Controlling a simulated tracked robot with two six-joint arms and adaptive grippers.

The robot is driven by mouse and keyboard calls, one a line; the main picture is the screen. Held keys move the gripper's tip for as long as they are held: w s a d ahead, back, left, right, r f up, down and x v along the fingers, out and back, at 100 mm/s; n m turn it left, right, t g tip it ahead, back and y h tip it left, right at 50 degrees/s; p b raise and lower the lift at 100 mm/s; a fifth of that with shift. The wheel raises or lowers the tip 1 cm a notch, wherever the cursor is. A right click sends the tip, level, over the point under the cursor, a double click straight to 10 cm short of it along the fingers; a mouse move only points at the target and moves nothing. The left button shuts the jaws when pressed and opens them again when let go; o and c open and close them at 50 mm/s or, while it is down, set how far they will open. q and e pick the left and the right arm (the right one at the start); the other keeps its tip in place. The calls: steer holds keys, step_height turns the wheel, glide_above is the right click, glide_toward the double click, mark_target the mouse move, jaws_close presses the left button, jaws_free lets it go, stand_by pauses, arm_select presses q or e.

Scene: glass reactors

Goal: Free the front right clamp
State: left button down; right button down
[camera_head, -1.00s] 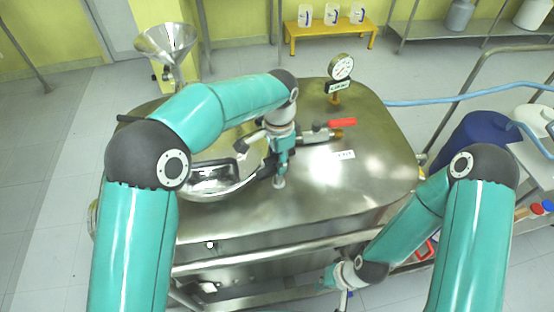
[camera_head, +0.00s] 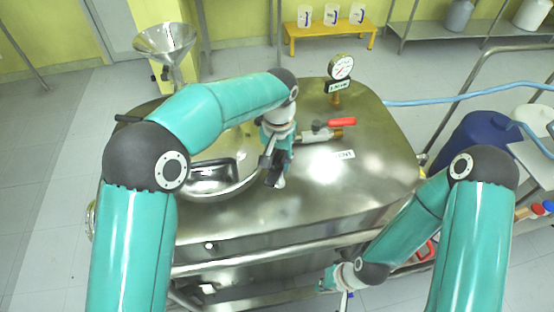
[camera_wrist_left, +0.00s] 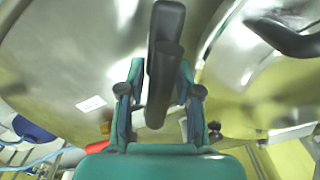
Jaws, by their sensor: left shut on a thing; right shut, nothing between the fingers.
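The front right clamp (camera_wrist_left: 166,60) shows as a black bar-like handle in the left wrist view, between the two teal fingers of my left gripper (camera_wrist_left: 160,92). In the head view my left gripper (camera_head: 276,168) is at the front right rim of the round lid, shut on the clamp, and the fingers hide most of it. I cannot tell from these views whether the clamp is clear of the rim. My right gripper (camera_head: 345,293) is shut and empty, low in front of the vessel on the right, and only partly visible.
The round lid with its dark handle (camera_head: 213,172) lies left of my left gripper. A red-handled valve (camera_head: 341,122) and a pressure gauge (camera_head: 340,68) stand on the steel vessel top (camera_head: 365,180). A glass-like metal funnel (camera_head: 164,40) stands behind. A rail runs along the vessel's front.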

mark_target(278, 154)
stand_by(0.5)
arm_select(q)
steer(key=c, duration=1.1)
jaws_free()
steer(key=shift+o, duration=0.2)
step_height(278, 154, up, 12)
steer(key=shift+f, duration=0.1)
